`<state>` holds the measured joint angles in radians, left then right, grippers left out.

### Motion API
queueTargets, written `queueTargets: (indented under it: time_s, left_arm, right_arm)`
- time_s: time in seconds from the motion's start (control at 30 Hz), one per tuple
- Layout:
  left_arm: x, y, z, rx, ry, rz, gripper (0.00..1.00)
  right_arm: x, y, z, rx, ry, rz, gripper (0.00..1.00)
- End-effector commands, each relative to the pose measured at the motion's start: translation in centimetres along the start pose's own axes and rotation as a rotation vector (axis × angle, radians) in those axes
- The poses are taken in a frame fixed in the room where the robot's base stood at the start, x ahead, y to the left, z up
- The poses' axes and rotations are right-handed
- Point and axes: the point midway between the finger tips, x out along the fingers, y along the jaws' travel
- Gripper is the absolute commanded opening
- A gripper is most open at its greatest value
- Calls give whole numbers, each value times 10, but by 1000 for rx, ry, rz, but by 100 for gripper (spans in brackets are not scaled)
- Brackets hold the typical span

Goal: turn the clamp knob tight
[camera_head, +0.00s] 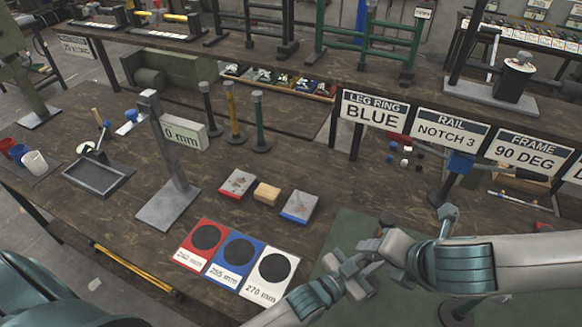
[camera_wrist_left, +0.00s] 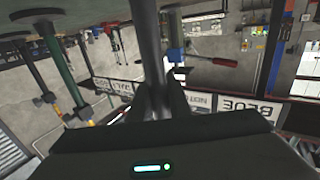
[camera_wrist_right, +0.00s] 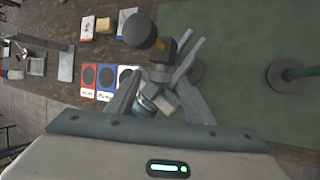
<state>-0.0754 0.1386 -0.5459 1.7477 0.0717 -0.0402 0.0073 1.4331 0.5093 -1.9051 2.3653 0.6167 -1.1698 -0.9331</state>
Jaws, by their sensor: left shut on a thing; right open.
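My right gripper (camera_head: 370,252) reaches in from the right and is open; its fingers also show in the right wrist view (camera_wrist_right: 158,80). My left gripper (camera_head: 345,278) comes from below and meets it closely. In the left wrist view my left gripper (camera_wrist_left: 160,103) is shut on a dark upright post (camera_wrist_left: 151,45). In the right wrist view a dark rounded knob-like piece (camera_wrist_right: 137,29) with a tan collar sits just beyond the open fingers, apart from them. I cannot tell if it is the clamp knob. The arms hide most of this spot in the head view.
Red, blue and white marked pads (camera_head: 237,252) lie left of the grippers. A green mat (camera_head: 327,232) lies under them. A green post (camera_wrist_right: 305,71) stands right in the right wrist view. A grey stand (camera_head: 168,160) and hanging signs (camera_head: 450,130) are beyond.

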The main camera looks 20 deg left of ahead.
Motion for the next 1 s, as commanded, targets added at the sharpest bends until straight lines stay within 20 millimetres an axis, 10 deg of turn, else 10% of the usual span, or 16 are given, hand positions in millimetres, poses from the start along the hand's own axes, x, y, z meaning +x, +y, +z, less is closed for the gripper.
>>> queueTargets:
  time_s: [0.67, 1.0]
  left_arm:
    - [0, -1, 0, 1, 0, -1, 0]
    - [0, -1, 0, 1, 0, -1, 0]
  right_arm:
    - [0, 11, 0, -165, -5, -386, 47]
    - [-55, 32, -2, -159, -3, -376, 47]
